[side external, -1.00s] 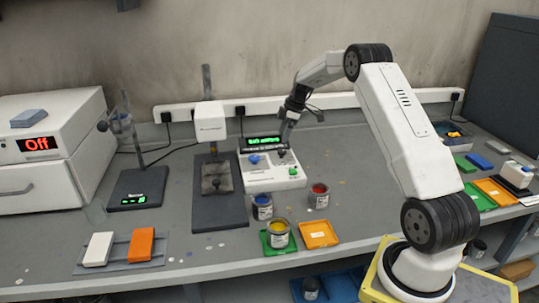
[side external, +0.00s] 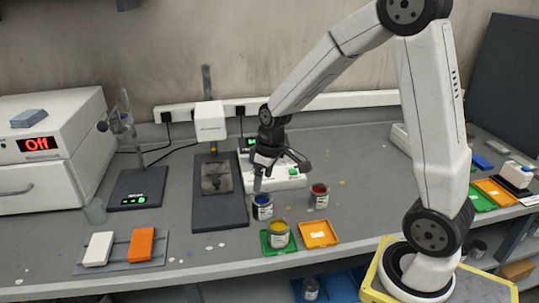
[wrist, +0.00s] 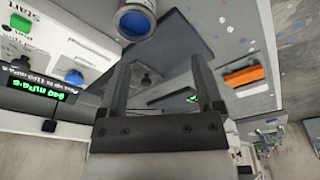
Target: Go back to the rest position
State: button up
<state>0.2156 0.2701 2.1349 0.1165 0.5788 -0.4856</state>
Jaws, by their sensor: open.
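My gripper (side external: 280,172) is open and empty in the side external view, above the front of the white control unit (side external: 290,182) and close behind the blue paint can (side external: 262,207). In the wrist view my gripper (wrist: 162,65) shows two spread fingers with nothing between them. The blue paint can (wrist: 136,22) is at the top of that view, beyond the fingertips and apart from them. The control unit (wrist: 60,35) with a green start button and a blue knob fills the left of the wrist view. My arm hides much of this unit in the side external view.
A red paint can (side external: 319,196) stands on the bench. A yellow paint can (side external: 279,234) stands on a green tray beside an orange tray (side external: 318,234). A dark stand (side external: 217,195) is to the left. White and orange blocks lie front left. The bench's back right is fairly clear.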

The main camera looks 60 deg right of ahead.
jog(key=s+a+f+m, duration=0.1)
jog(key=s+a+m, duration=0.1)
jog(key=s+a, duration=0.5)
jog(key=s, duration=0.3)
jog(key=shift+s+a+f+t, duration=0.15)
jog(key=shift+s+f+t, duration=0.1)
jog(key=shift+t, duration=0.05)
dwell(0.4)
